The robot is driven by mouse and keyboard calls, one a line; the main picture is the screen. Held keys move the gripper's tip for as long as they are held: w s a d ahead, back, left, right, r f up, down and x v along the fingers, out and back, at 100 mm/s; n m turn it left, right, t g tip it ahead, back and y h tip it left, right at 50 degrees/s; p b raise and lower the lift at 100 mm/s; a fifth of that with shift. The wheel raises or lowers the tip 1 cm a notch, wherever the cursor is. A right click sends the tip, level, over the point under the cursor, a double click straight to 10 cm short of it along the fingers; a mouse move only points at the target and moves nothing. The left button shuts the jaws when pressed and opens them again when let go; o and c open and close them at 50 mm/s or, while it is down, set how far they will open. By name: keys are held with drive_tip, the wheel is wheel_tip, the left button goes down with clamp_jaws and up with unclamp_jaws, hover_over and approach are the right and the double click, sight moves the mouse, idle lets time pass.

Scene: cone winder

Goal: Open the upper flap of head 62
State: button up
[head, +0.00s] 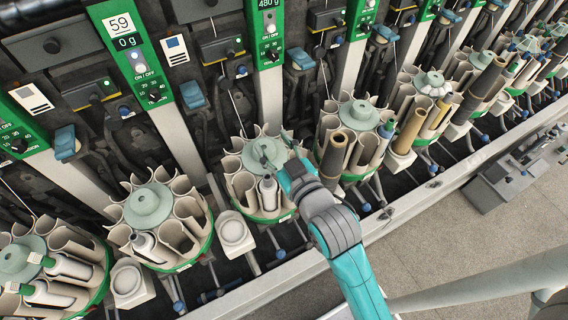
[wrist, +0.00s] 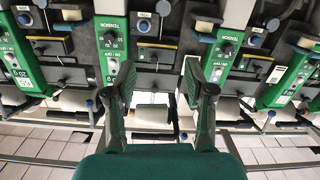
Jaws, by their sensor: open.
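My gripper (wrist: 158,88) is open and empty in the wrist view, its two dark fingers spread apart in front of the machine face. In the head view my teal arm reaches up from the lower right, and its end is over or near a round cone magazine (head: 245,190). The fingertips are hard to make out there. The only head number I can read is 59, on a green control panel (head: 130,45) at the upper left. No number 62 is legible in either view, so I cannot tell which flap is the upper flap of head 62.
A row of round magazines with pale tubes and cones runs across the head view, such as one at left (head: 148,207). A metal rail (head: 400,212) runs along the machine's front. Grey floor (head: 455,235) lies open at lower right. Green panels (wrist: 110,45) show in the wrist view.

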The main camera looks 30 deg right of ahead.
drive_tip(key=shift+s+d+f, duration=0.1)
drive_tip(key=shift+s+f, duration=1.2)
drive_tip(key=shift+s, duration=0.3)
